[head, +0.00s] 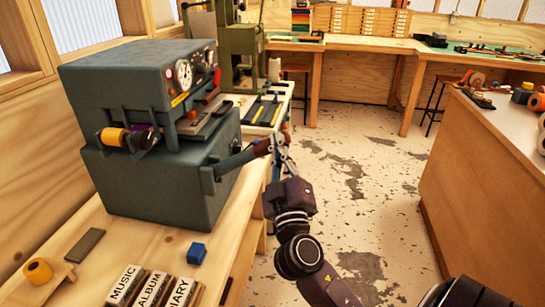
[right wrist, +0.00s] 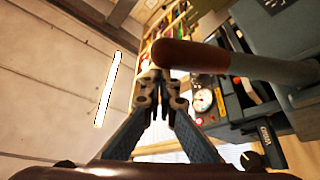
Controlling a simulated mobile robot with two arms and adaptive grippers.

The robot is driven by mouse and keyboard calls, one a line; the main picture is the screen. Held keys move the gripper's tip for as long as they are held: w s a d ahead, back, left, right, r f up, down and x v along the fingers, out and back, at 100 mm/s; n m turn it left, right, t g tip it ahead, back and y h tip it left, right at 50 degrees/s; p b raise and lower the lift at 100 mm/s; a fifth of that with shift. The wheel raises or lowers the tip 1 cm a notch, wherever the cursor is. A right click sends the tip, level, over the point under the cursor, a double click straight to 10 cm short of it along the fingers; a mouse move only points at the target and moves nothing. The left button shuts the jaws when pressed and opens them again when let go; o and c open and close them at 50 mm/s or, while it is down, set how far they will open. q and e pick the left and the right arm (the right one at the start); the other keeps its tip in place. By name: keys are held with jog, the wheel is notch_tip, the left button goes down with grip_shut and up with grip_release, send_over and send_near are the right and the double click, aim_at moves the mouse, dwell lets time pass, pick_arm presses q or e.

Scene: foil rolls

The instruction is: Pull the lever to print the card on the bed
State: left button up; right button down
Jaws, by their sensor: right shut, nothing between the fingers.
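The grey foil press (head: 140,140) stands on the wooden bench at the left. Its lever has a grey rod and a brown handle (head: 262,147), reaching out to the right from the press side. The press bed (head: 208,122) is partly visible under the head; I cannot make out a card on it. My right gripper (head: 281,141) is shut and empty, close beside the end of the handle. In the right wrist view, the lever handle (right wrist: 188,54) crosses just past the shut fingertips (right wrist: 158,88). It is not between the fingers; contact is unclear.
On the bench are an orange foil roll (head: 38,271), a blue cube (head: 198,253), a grey bar (head: 84,245) and labelled stamp blocks (head: 125,285). A green machine (head: 238,45) stands behind. A counter (head: 490,170) is at right; the floor between is clear.

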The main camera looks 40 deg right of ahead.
jog(key=v, duration=1)
jog(key=shift+s+a, duration=0.1)
dwell(1.1)
jog(key=w+a+f+n+g+y, duration=0.1)
jog(key=a+f+g+y, duration=0.1)
jog(key=f, duration=0.9)
jog(key=w+a+f+n+g+y, duration=0.1)
jog(key=w+f+g+y, duration=0.1)
jog(key=f, duration=0.9)
jog(key=w+a+f+g+y, duration=0.1)
jog(key=a+f+g+y, duration=0.15)
jog(key=f, duration=0.95)
jog(key=s+a+f+g+y, duration=0.1)
jog(key=s+f, duration=0.1)
jog(key=f, duration=0.6)
jog(key=s+a+f+g+y, duration=0.1)
jog(key=s+a+f+g, duration=0.15)
jog(key=f, duration=0.45)
jog(key=s+a+f+g+y, duration=0.2)
jog(key=s+f+g, duration=0.1)
jog(key=s+f, duration=1.3)
jog(key=s+f+m+g, duration=0.1)
jog(key=s+f+g, duration=0.1)
jog(key=s+f, duration=0.3)
jog(key=s+f+m+g+y, duration=0.1)
jog(key=s+f+g, duration=0.2)
jog(key=s, duration=1.1)
notch_tip(320, 180, down, 3)
jog(key=shift+a+r, duration=0.15)
jog(key=shift+r, duration=0.1)
